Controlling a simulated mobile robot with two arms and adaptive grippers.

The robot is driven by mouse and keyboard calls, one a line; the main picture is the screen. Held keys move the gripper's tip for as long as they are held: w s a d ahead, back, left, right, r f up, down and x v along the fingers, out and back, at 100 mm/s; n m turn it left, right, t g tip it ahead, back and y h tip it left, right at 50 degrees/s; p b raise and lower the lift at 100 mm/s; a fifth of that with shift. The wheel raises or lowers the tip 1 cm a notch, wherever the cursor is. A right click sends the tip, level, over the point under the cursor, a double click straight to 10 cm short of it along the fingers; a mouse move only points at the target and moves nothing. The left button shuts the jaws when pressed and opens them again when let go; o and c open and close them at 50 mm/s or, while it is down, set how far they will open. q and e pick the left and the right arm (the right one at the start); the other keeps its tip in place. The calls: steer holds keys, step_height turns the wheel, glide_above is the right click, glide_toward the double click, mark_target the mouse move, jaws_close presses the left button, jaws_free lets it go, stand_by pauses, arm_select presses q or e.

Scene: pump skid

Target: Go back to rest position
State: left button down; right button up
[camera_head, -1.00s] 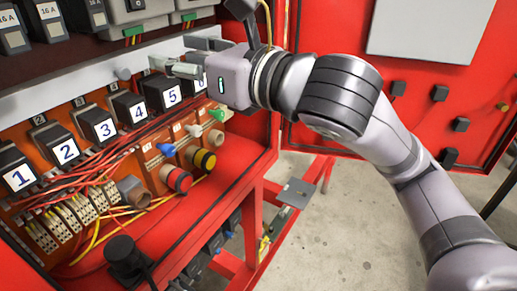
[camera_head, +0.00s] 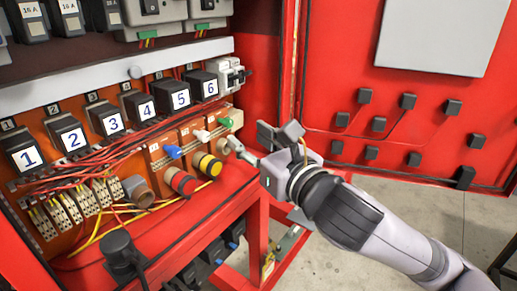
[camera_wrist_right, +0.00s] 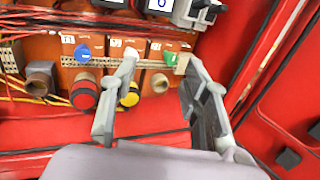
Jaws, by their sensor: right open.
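My right gripper (camera_head: 257,143) is open and empty in the head view, in front of the lower right side of the red cabinet. Its arm reaches in from the lower right. In the right wrist view its two fingers (camera_wrist_right: 160,62) stand wide apart with nothing between them. Behind them are the red round fitting (camera_wrist_right: 84,95), the yellow round fitting (camera_wrist_right: 130,94), the blue knob (camera_wrist_right: 83,53) and the green knob (camera_wrist_right: 170,58). I cannot tell how far the fingertips are from the panel. My left gripper is not in view.
Black numbered modules (camera_head: 110,120) line the panel above red and yellow wires (camera_head: 110,155). A black fitting (camera_head: 120,250) stands at the cabinet's front. The open red door (camera_head: 340,85) with black blocks is on the right. Grey floor (camera_head: 340,265) shows below.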

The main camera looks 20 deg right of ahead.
steer(key=shift+d+f, duration=0.2)
steer(key=shift+f, duration=0.2)
